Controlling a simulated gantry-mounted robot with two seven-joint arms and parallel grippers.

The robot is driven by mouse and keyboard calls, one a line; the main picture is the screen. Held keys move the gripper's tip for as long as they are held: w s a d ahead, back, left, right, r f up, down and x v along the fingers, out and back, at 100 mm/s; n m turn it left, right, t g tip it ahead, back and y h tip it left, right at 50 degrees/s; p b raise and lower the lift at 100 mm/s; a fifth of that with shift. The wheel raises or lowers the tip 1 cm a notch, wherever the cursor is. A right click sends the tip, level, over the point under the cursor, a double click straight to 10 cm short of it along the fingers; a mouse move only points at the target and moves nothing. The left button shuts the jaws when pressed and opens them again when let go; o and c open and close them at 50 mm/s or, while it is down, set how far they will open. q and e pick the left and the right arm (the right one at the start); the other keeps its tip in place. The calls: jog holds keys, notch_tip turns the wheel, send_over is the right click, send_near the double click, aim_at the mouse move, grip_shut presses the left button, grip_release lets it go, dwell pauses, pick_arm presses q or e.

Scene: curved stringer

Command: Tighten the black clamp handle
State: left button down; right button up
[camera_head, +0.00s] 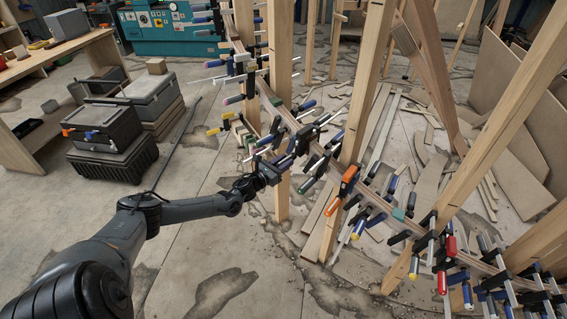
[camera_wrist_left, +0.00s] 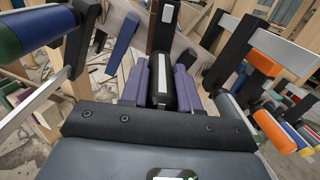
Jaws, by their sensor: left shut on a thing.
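The black clamp handle (camera_wrist_left: 161,82) is in the middle of the left wrist view, with a pale strip along it. My left gripper (camera_wrist_left: 160,88) has its purple-padded fingers on both sides of this handle and is shut on it. In the head view my left gripper (camera_head: 286,163) reaches from the left to the clamps along the curved stringer (camera_head: 292,122). There I cannot clearly make out the held handle among the other clamps. My right gripper is not in view.
Other clamps stand close by, including one with an orange handle (camera_wrist_left: 274,131) on the right and one with a blue-green handle (camera_wrist_left: 35,27) on the left. Wooden posts (camera_head: 362,85) rise behind the stringer. Black cases (camera_head: 103,127) sit on the floor at left.

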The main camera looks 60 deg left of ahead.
pick_arm(q)
jog(key=c, duration=0.8)
grip_release()
jog(key=shift+p+v, duration=1.5)
jog(key=shift+v, duration=3.9)
